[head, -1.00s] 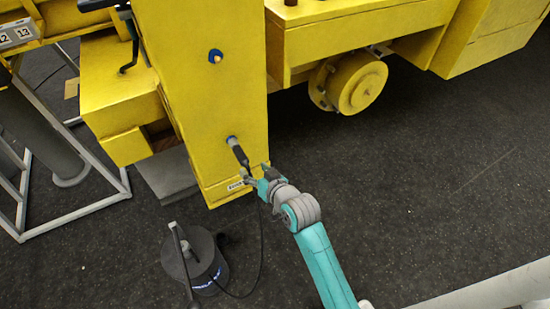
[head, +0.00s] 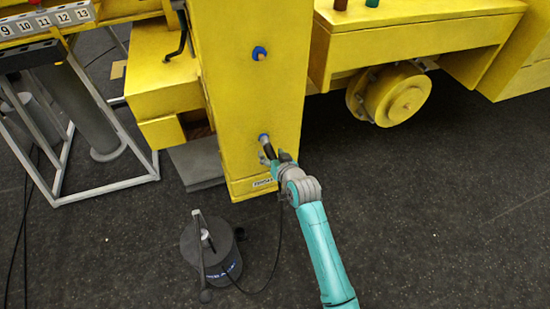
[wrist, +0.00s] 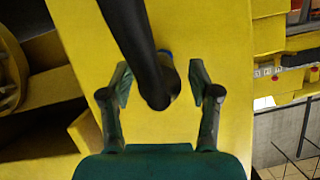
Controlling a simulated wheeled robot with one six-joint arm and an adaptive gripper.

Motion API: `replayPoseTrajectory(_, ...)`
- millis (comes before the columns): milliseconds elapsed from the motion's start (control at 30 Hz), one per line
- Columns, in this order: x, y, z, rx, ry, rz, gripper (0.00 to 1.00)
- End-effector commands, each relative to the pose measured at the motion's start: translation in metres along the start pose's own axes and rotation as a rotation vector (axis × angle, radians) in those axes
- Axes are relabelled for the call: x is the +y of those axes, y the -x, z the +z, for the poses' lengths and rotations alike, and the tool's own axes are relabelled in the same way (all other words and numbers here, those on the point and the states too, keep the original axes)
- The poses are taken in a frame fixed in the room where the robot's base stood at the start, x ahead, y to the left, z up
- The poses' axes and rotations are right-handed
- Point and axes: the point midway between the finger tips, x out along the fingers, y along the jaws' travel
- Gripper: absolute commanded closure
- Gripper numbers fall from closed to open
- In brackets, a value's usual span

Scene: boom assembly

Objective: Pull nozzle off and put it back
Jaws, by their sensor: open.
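The dark nozzle (head: 268,149) sits at the lower blue-ringed socket (head: 263,138) on the upright yellow panel (head: 240,90). A thin black hose (head: 281,235) runs from beside my gripper down to the floor. My gripper (head: 277,160) is close to the nozzle, just below and right of it. In the wrist view my gripper (wrist: 162,76) is open, with one finger on each side of the dark nozzle (wrist: 145,60). Gaps show between both fingers and the nozzle. A bit of blue shows behind the nozzle, which hides most of the socket.
A second blue socket (head: 259,53) is higher on the panel. A dark round pump canister (head: 212,252) with a lever stands on the floor to the left. A grey metal frame (head: 100,192) is at the far left. A yellow wheel (head: 395,95) is at the right. Floor at the right is clear.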

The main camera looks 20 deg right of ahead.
Motion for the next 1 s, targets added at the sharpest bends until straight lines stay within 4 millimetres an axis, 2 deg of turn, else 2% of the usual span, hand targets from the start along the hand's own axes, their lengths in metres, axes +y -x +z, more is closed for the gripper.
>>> replayPoseTrajectory(267,-0.0001,-0.0013,0.0001,0.000,0.000,0.000,0.38)
replayPoseTrajectory(367,-0.0001,-0.0013,0.0001,0.000,0.000,0.000,0.61)
replayPoseTrajectory(500,-0.0001,-0.0012,0.0001,0.000,0.000,0.000,0.96)
replayPoseTrajectory(533,-0.0001,-0.0012,0.0001,0.000,0.000,0.000,1.00)
replayPoseTrajectory(567,-0.0001,-0.0012,0.0001,0.000,0.000,0.000,1.00)
replayPoseTrajectory(600,-0.0001,-0.0012,0.0001,0.000,0.000,0.000,0.73)
replayPoseTrajectory(700,-0.0001,-0.0011,0.0001,0.000,0.000,0.000,0.98)
replayPoseTrajectory(1000,-0.0001,-0.0005,0.0004,0.000,0.000,0.000,1.00)
